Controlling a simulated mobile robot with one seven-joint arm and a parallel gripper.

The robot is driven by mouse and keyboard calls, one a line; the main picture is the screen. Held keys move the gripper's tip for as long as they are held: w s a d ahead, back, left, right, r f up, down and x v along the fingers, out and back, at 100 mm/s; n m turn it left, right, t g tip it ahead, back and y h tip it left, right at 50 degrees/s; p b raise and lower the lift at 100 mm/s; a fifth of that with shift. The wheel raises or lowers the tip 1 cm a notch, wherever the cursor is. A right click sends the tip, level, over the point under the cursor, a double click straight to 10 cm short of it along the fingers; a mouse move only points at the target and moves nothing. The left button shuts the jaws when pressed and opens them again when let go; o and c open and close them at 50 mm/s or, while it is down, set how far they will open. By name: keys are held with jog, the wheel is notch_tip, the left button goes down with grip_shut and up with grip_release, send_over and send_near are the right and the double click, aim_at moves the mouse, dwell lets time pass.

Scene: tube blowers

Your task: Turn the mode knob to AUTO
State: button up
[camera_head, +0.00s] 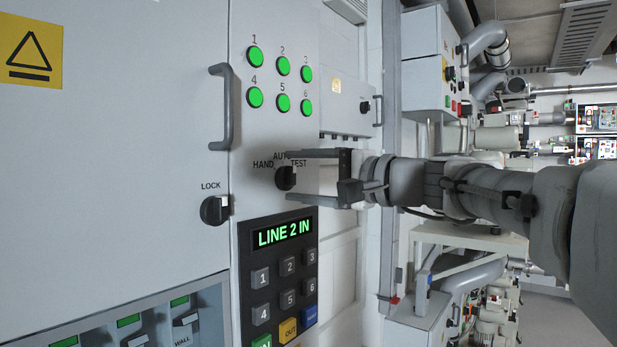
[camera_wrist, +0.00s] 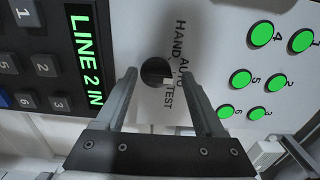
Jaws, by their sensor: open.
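The mode knob (camera_head: 285,179) is a round black knob on the grey panel, below the labels HAND, AUTO and TEST. In the wrist view the knob (camera_wrist: 154,71) shows a small white mark on its side facing AUTO and TEST; I cannot tell exactly which label it points at. My gripper (camera_head: 289,175) is open, reaching in from the right. Its fingers lie above and below the knob in the head view. In the wrist view the knob shows between the fingertips (camera_wrist: 158,72), with gaps on both sides. I see no contact. One finger partly covers the labels.
Several green buttons (camera_head: 283,66) sit above the knob. A LOCK knob (camera_head: 214,209) and a door handle (camera_head: 226,107) are to the left. A LINE 2 IN display (camera_head: 284,234) and keypad (camera_head: 289,266) lie close below the lower finger.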

jog(key=b+v, duration=0.1)
jog(key=v, duration=1.6)
jog(key=shift+b, duration=0.3)
jog(key=shift+a+f, duration=0.1)
jog(key=s+a+f+g+h, duration=0.3)
jog(key=a+f, duration=0.1)
jog(key=f, duration=0.7)
jog(key=s+d+f+n+h, duration=0.1)
jog(key=s+f+n+h, duration=0.1)
jog(key=f, duration=0.5)
jog(key=s+d+f+n+g+h, duration=0.1)
jog(key=s+d+f+n+h, duration=0.1)
jog(key=s+f+h, duration=0.3)
jog(key=s+d+f+n+g+h+p, duration=0.1)
jog(key=s+d+f+n+h, duration=0.1)
jog(key=f, duration=0.9)
jog(key=s+n+h, duration=0.1)
jog(key=s+h, duration=0.1)
jog(key=shift+s+n, duration=0.3)
jog(key=shift+f, duration=0.15)
jog(key=c, duration=0.3)
jog(key=shift+a, duration=0.1)
jog(key=shift+c, duration=0.2)
jog(key=shift+a, duration=0.1)
